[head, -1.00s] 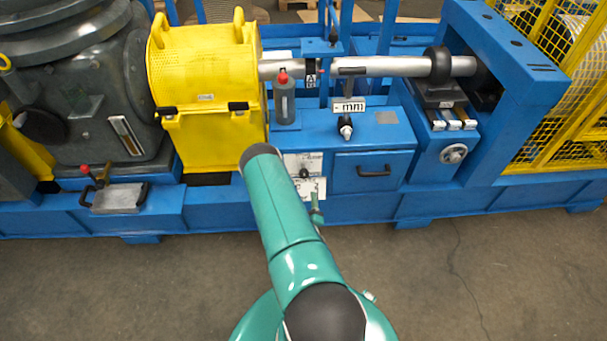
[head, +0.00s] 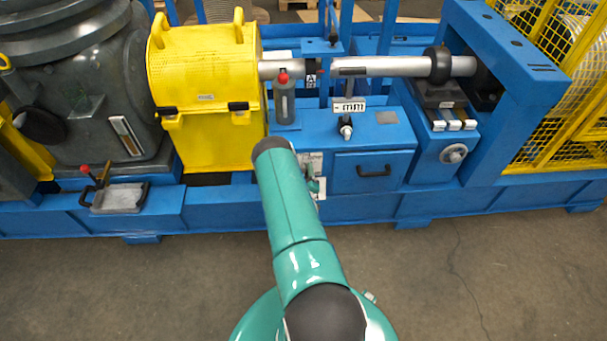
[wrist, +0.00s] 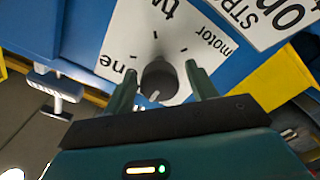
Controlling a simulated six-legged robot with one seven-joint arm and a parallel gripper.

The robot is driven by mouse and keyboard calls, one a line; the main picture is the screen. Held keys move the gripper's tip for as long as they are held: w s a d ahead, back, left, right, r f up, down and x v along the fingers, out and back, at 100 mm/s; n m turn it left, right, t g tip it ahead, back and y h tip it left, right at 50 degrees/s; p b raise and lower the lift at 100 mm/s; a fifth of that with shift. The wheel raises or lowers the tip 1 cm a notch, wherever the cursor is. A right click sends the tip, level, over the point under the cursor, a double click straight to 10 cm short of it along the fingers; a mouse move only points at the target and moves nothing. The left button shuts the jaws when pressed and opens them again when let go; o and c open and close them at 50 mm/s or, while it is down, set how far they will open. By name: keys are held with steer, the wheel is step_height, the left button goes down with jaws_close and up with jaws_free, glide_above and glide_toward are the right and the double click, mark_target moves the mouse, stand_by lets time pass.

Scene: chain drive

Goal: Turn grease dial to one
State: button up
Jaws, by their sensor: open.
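The grease dial is a dark round knob (wrist: 158,80) on a white plate (wrist: 120,45) with short black tick marks. In the wrist view the plate, seen rotated, carries partly cut-off words ending in "ne", beginning with "tw", and "motor". A pale mark on the knob points to the lower left of the picture. My gripper (wrist: 161,84) is open, with one green finger on each side of the knob. I cannot tell whether either finger touches it. In the head view my arm hides most of the gripper and part of the dial plate (head: 315,165).
A blue drawer front (head: 372,172) with a black handle is right of the dial. A yellow guard (head: 205,75) stands to the left, and a grey bottle with a red top (head: 284,100) stands above. A second lettered plate (wrist: 255,15) is close by. The floor in front is clear.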

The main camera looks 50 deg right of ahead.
steer(key=shift+c, duration=0.3)
steer(key=c, duration=0.9)
steer(key=shift+c, duration=0.2)
steer(key=shift+m, duration=0.4)
steer(key=m, duration=0.2)
steer(key=shift+s+m, duration=0.1)
steer(key=shift+m, duration=0.3)
steer(key=m, duration=0.3)
steer(key=shift+m, duration=0.4)
steer(key=m, duration=0.6)
steer(key=shift+s, duration=0.1)
steer(key=shift+m, duration=0.3)
